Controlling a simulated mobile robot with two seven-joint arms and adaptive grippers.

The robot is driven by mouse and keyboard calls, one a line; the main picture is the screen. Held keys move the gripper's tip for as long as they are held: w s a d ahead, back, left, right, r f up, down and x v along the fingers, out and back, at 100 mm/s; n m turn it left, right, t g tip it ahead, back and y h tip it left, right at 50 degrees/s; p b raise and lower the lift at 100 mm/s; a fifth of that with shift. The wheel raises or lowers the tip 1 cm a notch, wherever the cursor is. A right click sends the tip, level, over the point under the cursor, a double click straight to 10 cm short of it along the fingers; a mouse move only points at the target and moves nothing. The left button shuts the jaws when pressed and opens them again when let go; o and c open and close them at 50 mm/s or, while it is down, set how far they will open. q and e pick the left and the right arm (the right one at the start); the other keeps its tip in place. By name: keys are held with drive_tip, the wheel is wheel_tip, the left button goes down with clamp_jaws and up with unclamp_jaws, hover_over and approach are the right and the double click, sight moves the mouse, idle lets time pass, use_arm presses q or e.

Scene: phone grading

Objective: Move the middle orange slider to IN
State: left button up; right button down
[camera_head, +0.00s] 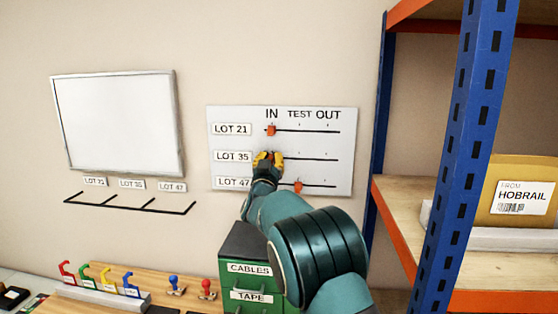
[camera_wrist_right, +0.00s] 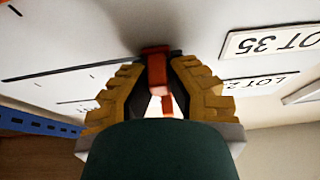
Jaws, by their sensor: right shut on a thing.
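The white slider board (camera_head: 348,148) on the wall has three horizontal tracks, LOT 21, LOT 35 and LOT 47, under the headings IN, TEST and OUT. My right gripper (camera_head: 268,158) is at the left end of the LOT 35 track, below IN. In the right wrist view its yellow fingers (camera_wrist_right: 158,90) are shut around the middle orange slider (camera_wrist_right: 156,62). In the head view the gripper mostly hides this slider. The top slider (camera_head: 271,130) is at IN on LOT 21. The bottom slider (camera_head: 298,187) is near TEST on LOT 47. My left gripper is not in view.
A whiteboard (camera_head: 120,122) and a black rail (camera_head: 130,204) are on the wall to the left. A green drawer cabinet (camera_head: 240,256) stands below the board. A shelf rack with a blue post (camera_head: 462,130) stands on the right. Coloured hooks (camera_head: 105,279) stand lower left.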

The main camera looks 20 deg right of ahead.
drive_tip(key=shift+a+r, duration=0.15)
drive_tip(key=shift+r, duration=0.05)
drive_tip(key=c, duration=1.1)
unclamp_jaws()
drive_tip(key=shift+o, duration=0.8)
drive_tip(key=shift+w+a+f, duration=0.1)
drive_tip(key=shift+w, duration=0.05)
drive_tip(key=shift+s+f, duration=0.1)
drive_tip(key=shift+s, duration=0.1)
drive_tip(key=v, duration=1.1)
drive_tip(key=shift+s+a, duration=0.2)
drive_tip(key=shift+s, duration=0.05)
drive_tip(key=shift+f, duration=0.2)
